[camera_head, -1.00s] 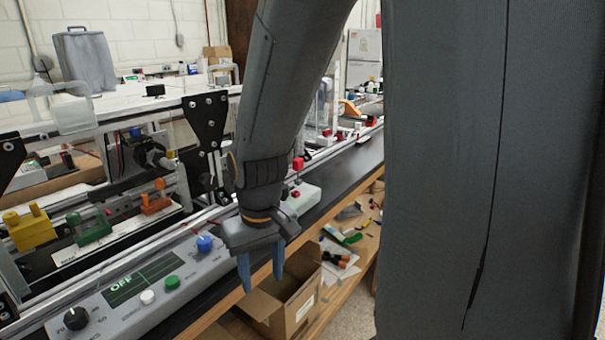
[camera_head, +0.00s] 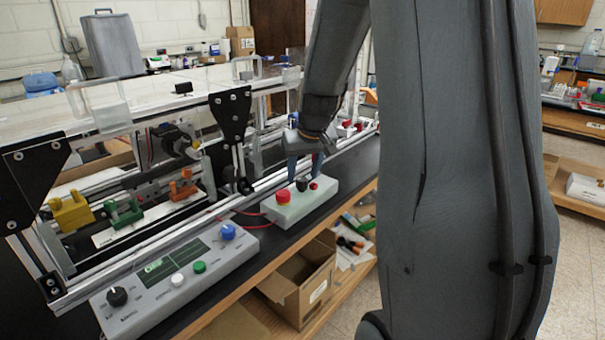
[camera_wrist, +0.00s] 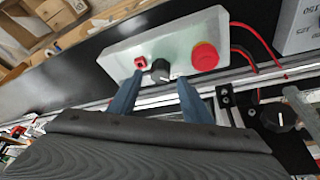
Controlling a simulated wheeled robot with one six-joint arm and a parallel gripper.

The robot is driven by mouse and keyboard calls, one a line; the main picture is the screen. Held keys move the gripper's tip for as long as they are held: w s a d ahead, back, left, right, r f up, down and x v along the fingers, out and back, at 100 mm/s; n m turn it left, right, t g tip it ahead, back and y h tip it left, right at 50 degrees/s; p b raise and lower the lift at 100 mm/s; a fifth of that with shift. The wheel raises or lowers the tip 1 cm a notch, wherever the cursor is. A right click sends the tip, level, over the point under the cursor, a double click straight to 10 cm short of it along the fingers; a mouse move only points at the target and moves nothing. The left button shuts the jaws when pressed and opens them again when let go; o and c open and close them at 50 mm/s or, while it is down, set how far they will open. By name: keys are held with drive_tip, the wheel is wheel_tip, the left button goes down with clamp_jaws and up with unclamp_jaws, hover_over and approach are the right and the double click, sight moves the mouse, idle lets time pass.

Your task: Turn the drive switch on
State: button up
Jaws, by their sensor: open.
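A pale control box (camera_head: 290,212) lies on the black bench top. It carries a red mushroom button (camera_head: 283,197), a black knob (camera_head: 302,185) and a small red switch (camera_head: 314,186). In the wrist view the black knob (camera_wrist: 160,70) appears between the fingertips, with the red mushroom button (camera_wrist: 205,56) to the right and the small red switch (camera_wrist: 140,62) by the left fingertip. My gripper (camera_head: 304,178) points down over the box, open, with blue fingers apart. I cannot tell whether a finger touches anything. No label for the drive switch is readable.
A grey panel (camera_head: 205,290) with a green display, black and blue knobs, and white and green buttons lies at the front left. The extrusion frame (camera_head: 150,240) runs behind. Red wires lie near the box. An open cardboard box (camera_head: 300,285) sits below the bench.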

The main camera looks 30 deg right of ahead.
drive_tip(key=shift+w+f, duration=0.2)
drive_tip(key=shift+f, duration=0.4)
drive_tip(key=c, duration=1)
drive_tip(key=shift+c, duration=0.2)
